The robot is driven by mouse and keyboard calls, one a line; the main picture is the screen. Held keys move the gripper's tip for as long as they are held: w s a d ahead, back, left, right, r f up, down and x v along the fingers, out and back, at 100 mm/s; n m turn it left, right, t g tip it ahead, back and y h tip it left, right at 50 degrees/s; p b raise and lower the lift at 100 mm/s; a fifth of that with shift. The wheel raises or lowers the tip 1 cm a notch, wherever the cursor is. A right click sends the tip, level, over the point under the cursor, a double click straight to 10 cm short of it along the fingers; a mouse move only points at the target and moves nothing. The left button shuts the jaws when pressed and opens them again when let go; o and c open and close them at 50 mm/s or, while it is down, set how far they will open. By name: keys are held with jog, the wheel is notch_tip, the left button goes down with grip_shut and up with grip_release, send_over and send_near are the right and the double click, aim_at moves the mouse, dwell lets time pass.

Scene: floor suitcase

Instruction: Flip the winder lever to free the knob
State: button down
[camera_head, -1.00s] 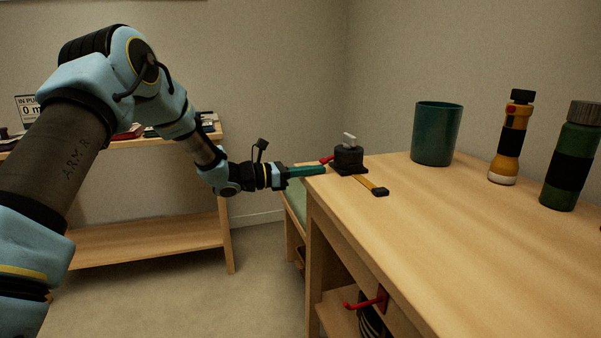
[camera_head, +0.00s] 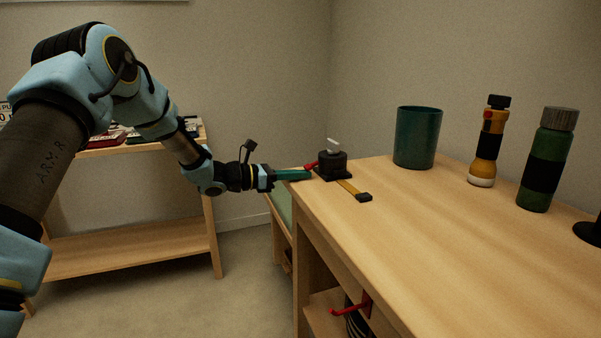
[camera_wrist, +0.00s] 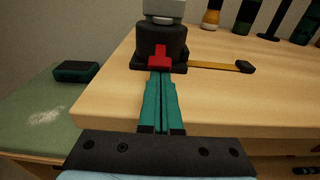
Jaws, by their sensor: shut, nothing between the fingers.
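The winder (camera_head: 333,165) is a black round housing on a square black base, at the near left corner of the wooden bench. A pale grey knob (camera_head: 333,142) sits on top; the wrist view cuts off its upper part (camera_wrist: 165,10). A red lever (camera_head: 310,165) sticks out from the winder's side toward me. In the wrist view the lever (camera_wrist: 160,57) is a red T shape. My gripper (camera_head: 308,175) has its teal fingers shut and empty. In the wrist view its fingertips (camera_wrist: 161,74) are just below the lever; I cannot tell whether they touch it.
A green cup (camera_head: 417,138), yellow flashlight (camera_head: 486,150) and green bottle (camera_head: 547,165) stand farther right. A dark case (camera_wrist: 76,71) lies on a green surface at left.

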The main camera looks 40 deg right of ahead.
aim_at(312, 164)
jog(key=shift+r+y+p, duration=0.3)
jog(key=shift+r+p, duration=0.05)
jog(key=shift+p, duration=0.4)
jog(key=r+y+p, duration=0.1)
jog(key=p, duration=0.2)
jog(key=r+t+y+p, duration=0.1)
jog(key=p, duration=0.3)
jog(key=shift+a+r+y+p, duration=0.2)
jog(key=shift+r+y+p, duration=0.1)
jog(key=shift+y, duration=0.1)
jog(key=shift+r+t+y+p, duration=0.1)
jog(key=shift+t+y+p, duration=0.25)
jog(key=shift+p, duration=0.4)
jog(key=shift+w+f+y, duration=0.1)
jog(key=shift+f+y, duration=0.15)
jog(key=shift+f, duration=0.3)
jog(key=shift+r, duration=0.2)
jog(key=shift+r+p, duration=0.4)
jog(key=shift+r, duration=0.4)
